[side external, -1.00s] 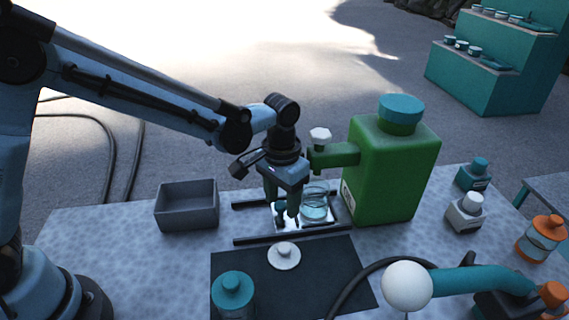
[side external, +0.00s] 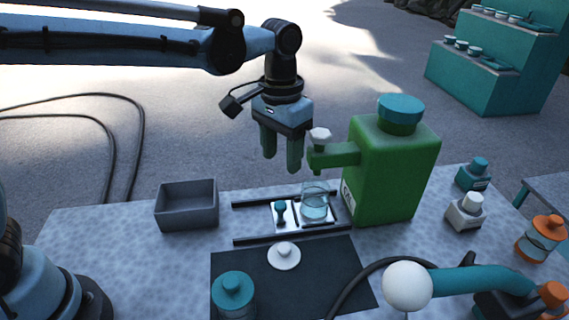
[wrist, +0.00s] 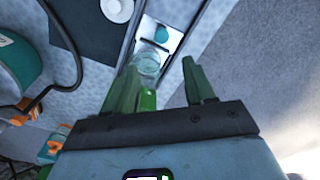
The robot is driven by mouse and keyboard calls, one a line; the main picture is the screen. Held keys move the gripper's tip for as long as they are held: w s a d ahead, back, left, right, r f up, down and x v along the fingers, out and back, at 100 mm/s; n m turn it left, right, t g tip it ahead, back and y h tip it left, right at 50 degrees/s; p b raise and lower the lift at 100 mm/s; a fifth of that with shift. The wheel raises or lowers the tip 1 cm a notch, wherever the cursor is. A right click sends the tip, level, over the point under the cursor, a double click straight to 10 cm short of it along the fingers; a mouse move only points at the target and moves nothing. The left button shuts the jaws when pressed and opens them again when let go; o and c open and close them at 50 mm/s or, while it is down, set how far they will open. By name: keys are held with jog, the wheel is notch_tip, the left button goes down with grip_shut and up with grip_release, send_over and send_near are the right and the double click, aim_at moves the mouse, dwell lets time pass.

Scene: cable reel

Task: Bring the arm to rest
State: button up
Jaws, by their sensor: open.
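My gripper (side external: 282,160) is open and empty, raised above the table at the left of the green container's spout. Its two green fingers also show in the wrist view (wrist: 165,90), spread apart. Below it, a small teal-topped piece (side external: 281,210) stands on a white plate between two dark rails. A glass beaker (side external: 315,204) with pale blue liquid stands to its right, below the spout. The beaker is partly hidden behind a finger in the wrist view (wrist: 148,66).
The large green container (side external: 392,170) with a teal cap stands close to the right of my gripper. A grey open box (side external: 187,206) stands at the left. A white-knobbed lamp-like arm (side external: 408,286) and several bottles are at the right. The air at the left is free.

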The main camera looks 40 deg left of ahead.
jog(key=shift+r, duration=0.3)
jog(key=s+a+f+n+t, duration=0.1)
jog(key=s+a+t, duration=0.6)
jog(key=s+a, duration=0.5)
jog(key=shift+a+f+n, duration=0.3)
jog(key=shift+a+n, duration=0.1)
jog(key=shift+a, duration=0.75)
